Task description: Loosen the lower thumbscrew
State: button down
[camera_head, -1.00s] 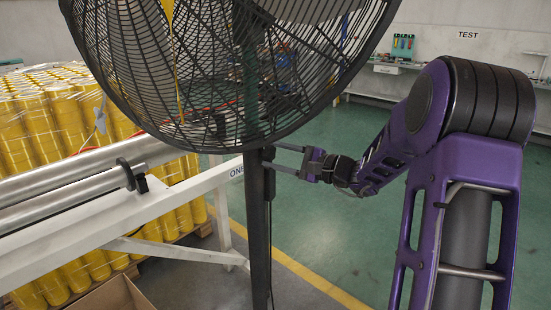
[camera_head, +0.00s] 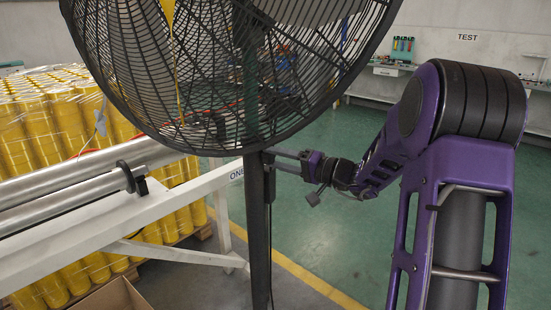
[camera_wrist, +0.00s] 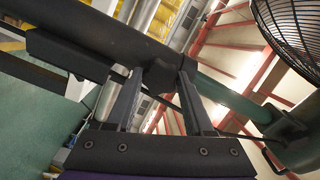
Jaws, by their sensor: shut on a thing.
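A black pedestal fan (camera_head: 235,65) stands in the middle of the head view on a dark pole (camera_head: 257,235). My gripper (camera_head: 271,160) reaches in from the right to the pole, just below the fan cage. In the wrist view my gripper (camera_wrist: 161,82) has its two fingers closed around a small dark knob, the thumbscrew (camera_wrist: 160,72), on the side of the pole (camera_wrist: 85,27). The fingertips hide part of it. In the head view the thumbscrew is hidden by the fingers and too small to tell.
A white frame (camera_head: 130,215) carrying metal tubes (camera_head: 80,180) stands close behind the pole at left. Yellow rolls (camera_head: 45,125) are stacked behind it. An open cardboard box (camera_head: 118,296) lies at the bottom. The green floor (camera_head: 330,225) right of the pole is clear.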

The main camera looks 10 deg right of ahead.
jog(key=shift+n, duration=1.3)
jog(key=shift+c, duration=1.4)
grip_release()
jog(key=shift+d, duration=0.1)
jog(key=v, duration=1.7)
jog(key=shift+s, duration=0.2)
